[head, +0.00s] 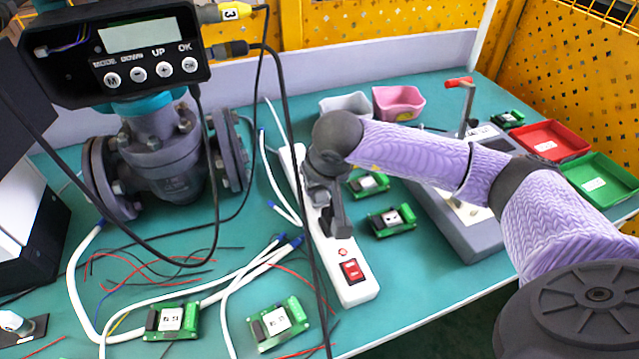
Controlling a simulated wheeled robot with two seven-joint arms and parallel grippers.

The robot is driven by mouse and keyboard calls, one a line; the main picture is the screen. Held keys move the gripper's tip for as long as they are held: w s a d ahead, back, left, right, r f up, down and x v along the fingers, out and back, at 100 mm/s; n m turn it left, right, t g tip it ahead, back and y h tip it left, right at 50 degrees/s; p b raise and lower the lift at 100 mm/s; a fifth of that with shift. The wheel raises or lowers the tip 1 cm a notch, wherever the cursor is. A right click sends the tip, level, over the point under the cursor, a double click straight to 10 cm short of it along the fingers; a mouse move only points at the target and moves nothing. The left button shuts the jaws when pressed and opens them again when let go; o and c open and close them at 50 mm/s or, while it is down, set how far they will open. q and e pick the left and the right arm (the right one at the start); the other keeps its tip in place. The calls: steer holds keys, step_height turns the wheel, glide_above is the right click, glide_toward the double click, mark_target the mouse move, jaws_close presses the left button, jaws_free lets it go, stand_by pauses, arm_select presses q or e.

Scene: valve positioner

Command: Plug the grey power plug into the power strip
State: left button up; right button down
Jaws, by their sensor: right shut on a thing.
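The white power strip (355,289) lies lengthwise on the teal table, with a red switch (351,270) at its near end. My right gripper (335,228) is over the middle of the strip, pointing down at it. It is shut on what seems to be the grey power plug, which the dark fingers and wrist mostly hide. I cannot tell whether the plug touches the strip or sits in a socket. My left gripper is not in view.
A valve (160,160) with a positioner display (140,36) stands at the left. Green circuit boards (278,322), white tubes and thin wires lie around the strip. A black cable (300,150) hangs across it. Red (553,142) and green (603,182) trays are at the right.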

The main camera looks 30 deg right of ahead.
stand_by(0.5)
steer(key=shift+s+f+b, duration=0.1)
steer(key=shift+f+b, duration=0.4)
stand_by(0.8)
jaws_free()
steer(key=p+v, duration=0.5)
steer(key=v, duration=0.2)
stand_by(0.6)
stand_by(0.4)
